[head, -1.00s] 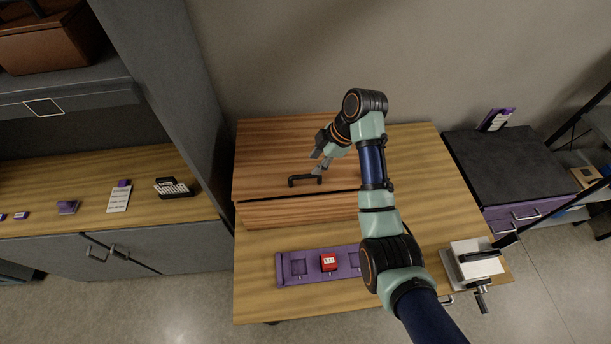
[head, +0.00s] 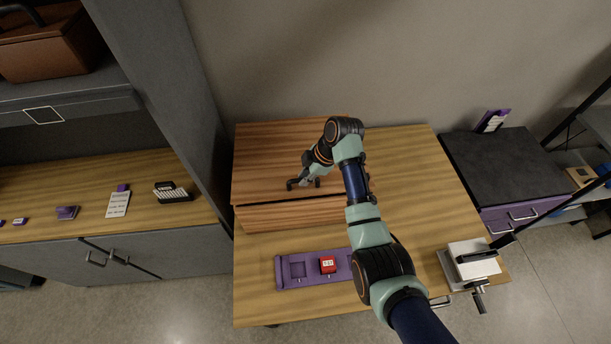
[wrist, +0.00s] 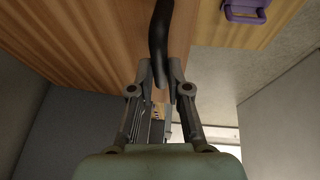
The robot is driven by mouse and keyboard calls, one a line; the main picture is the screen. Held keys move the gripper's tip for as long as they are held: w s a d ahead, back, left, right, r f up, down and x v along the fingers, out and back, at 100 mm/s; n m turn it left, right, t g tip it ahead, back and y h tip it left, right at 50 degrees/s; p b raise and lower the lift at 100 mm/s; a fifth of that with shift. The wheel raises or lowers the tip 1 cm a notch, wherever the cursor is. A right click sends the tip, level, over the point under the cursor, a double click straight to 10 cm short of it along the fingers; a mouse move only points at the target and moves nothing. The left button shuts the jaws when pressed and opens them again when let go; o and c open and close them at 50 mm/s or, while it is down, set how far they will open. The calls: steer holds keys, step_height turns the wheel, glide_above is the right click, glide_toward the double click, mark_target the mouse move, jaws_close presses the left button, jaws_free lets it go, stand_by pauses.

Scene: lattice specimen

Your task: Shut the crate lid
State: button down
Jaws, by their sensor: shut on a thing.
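The wooden crate (head: 290,218) stands at the back left of the table in the head view. Its lid (head: 262,160) lies over the top, flat or nearly so. A thin dark line runs along the lid's front edge; I cannot tell if the lid is fully seated. A black bar handle (head: 290,184) sits near that edge. My gripper (head: 304,182) is at the handle and partly covers it. In the wrist view, the dark handle (wrist: 160,32) runs between the fingertips of my gripper (wrist: 161,68), which is shut on it.
A purple tray (head: 284,278) with a red block (head: 328,264) lies in front of the crate. A white-topped device (head: 474,266) with a crank stands at the table's front right corner. The table right of the crate is clear. A grey cabinet (head: 165,100) stands at the left.

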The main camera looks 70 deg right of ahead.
mark_target(302, 189)
steer(key=shift+s+a+f+b, duration=0.2)
steer(key=shift+f+b, duration=0.15)
steer(key=shift+f, duration=0.5)
steer(key=shift+s+a+f+b, duration=0.15)
steer(key=shift+f+b, duration=0.2)
steer(key=shift+f, duration=0.5)
steer(key=c, duration=1.1)
jaws_free()
steer(key=shift+w, duration=0.1)
steer(key=shift+c, duration=0.2)
steer(key=shift+r, duration=0.1)
steer(key=shift+r, duration=0.3)
steer(key=v, duration=0.6)
steer(key=shift+s+r, duration=0.25)
steer(key=shift+r, duration=0.1)
